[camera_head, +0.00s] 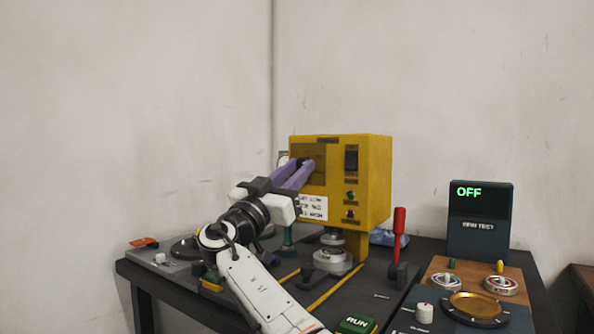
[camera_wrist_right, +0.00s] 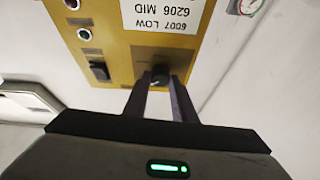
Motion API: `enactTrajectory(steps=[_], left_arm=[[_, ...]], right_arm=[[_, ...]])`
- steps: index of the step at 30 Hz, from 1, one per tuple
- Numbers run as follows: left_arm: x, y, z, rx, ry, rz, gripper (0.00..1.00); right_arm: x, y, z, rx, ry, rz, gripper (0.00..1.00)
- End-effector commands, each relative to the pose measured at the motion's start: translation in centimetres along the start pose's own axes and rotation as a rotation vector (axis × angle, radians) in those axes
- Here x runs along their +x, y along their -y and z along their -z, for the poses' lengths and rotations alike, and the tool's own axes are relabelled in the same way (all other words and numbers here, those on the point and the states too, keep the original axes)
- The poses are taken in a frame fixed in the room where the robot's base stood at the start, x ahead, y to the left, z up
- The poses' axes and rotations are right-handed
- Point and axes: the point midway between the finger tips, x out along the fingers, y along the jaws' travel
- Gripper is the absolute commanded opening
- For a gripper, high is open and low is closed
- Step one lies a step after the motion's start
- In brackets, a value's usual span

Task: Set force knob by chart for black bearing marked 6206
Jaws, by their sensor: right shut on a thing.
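The yellow press box (camera_head: 372,180) stands at the back of the dark table. My right gripper (camera_head: 305,168) reaches its front face, with the purple fingers at the upper left of it. In the right wrist view the gripper (camera_wrist_right: 162,86) is shut on the black force knob (camera_wrist_right: 160,74), whose small white mark is partly hidden. The white chart (camera_head: 313,208) shows below the fingers; in the right wrist view the chart (camera_wrist_right: 171,16) appears upside down and reads "6206 MID" and "6007 LOW". I cannot make out a bearing marked 6206. My left gripper is not in view.
A red-handled lever (camera_head: 399,228) and a green RUN button (camera_head: 356,325) are right of my arm. A display (camera_head: 481,212) reads OFF. Two bearings, one silver (camera_head: 446,282) and one red-marked (camera_head: 501,284), lie on a brown board. A gauge (camera_wrist_right: 246,5) is beside the box.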

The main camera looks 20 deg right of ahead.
Motion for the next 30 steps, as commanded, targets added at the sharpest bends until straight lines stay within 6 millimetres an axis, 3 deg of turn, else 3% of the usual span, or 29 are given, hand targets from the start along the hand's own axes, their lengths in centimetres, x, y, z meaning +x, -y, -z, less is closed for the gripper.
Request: enactTrajectory(steps=[9,10,13,23,30], left_arm=[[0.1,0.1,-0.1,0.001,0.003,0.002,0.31],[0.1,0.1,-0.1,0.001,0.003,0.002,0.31],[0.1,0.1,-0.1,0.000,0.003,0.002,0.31],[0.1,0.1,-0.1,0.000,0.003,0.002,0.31],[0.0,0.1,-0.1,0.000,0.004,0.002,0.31]], right_arm=[[-0.1,0.0,-0.1,0.002,0.003,0.000,0.02],[-0.1,0.0,-0.1,0.002,0.003,0.001,0.26],[-0.1,0.0,-0.1,0.002,0.002,0.000,0.42],[-0.2,0.0,-0.1,0.001,0.001,0.001,0.42],[-3.6,0.1,-0.1,0.004,0.002,0.004,0.42]])
